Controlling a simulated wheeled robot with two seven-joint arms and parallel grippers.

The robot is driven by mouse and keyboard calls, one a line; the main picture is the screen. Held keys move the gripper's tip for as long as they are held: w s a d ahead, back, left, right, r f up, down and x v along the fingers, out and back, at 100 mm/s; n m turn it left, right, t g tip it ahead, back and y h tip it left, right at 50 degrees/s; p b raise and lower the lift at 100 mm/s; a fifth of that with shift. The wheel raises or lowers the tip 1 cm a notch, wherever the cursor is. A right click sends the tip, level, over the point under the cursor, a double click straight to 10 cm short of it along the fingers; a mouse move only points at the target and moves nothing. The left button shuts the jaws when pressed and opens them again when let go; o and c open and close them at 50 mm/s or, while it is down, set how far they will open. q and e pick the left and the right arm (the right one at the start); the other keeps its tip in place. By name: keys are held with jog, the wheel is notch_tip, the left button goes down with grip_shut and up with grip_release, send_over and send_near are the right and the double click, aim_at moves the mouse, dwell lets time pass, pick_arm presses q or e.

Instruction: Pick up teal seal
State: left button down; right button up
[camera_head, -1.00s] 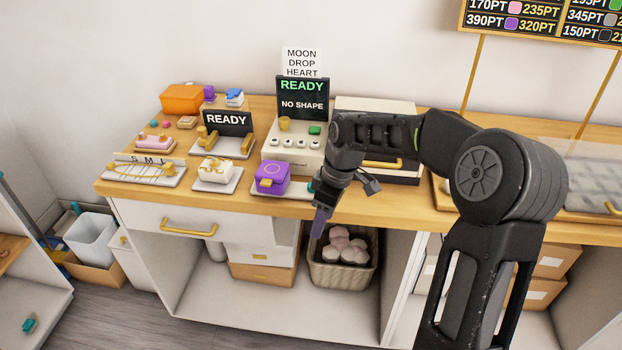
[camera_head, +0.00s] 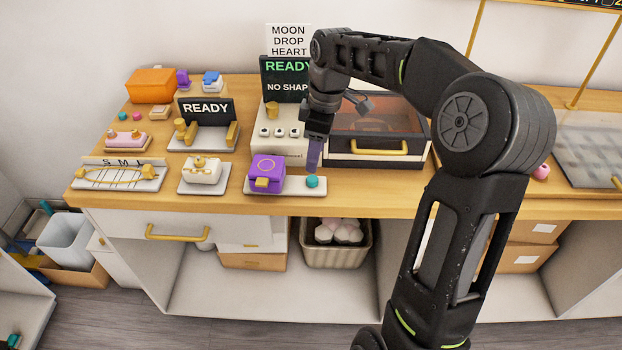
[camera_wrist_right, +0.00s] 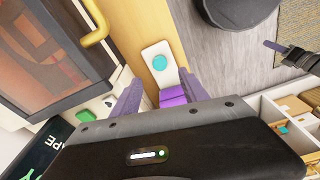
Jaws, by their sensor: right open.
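A small round teal piece, matching the teal seal (camera_head: 312,182), lies on the right end of a white tray (camera_head: 290,191) beside a purple press (camera_head: 265,172). It also shows in the right wrist view (camera_wrist_right: 159,62), ahead of the fingertips. My right gripper (camera_head: 314,166) points down just above and behind the teal seal. Its purple fingers are apart in the right wrist view (camera_wrist_right: 158,80), with nothing held between them.
A white device with a READY screen (camera_head: 285,82) stands behind the gripper. A glass-fronted box with a gold handle (camera_head: 380,147) stands to the right. A white press (camera_head: 202,172) is to the left. The counter's front edge (camera_head: 370,205) is close by.

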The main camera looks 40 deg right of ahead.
aim_at(312, 179)
jog(key=shift+f, duration=1.05)
jog(key=shift+w+a+f+p, duration=0.1)
jog(key=shift+f+p, duration=0.35)
jog(key=shift+f, duration=0.85)
jog(key=shift+w+a+f+p, duration=0.1)
jog(key=shift+f+p, duration=0.3)
jog(key=shift+f, duration=0.9)
jog(key=shift+c, duration=0.3)
grip_shut()
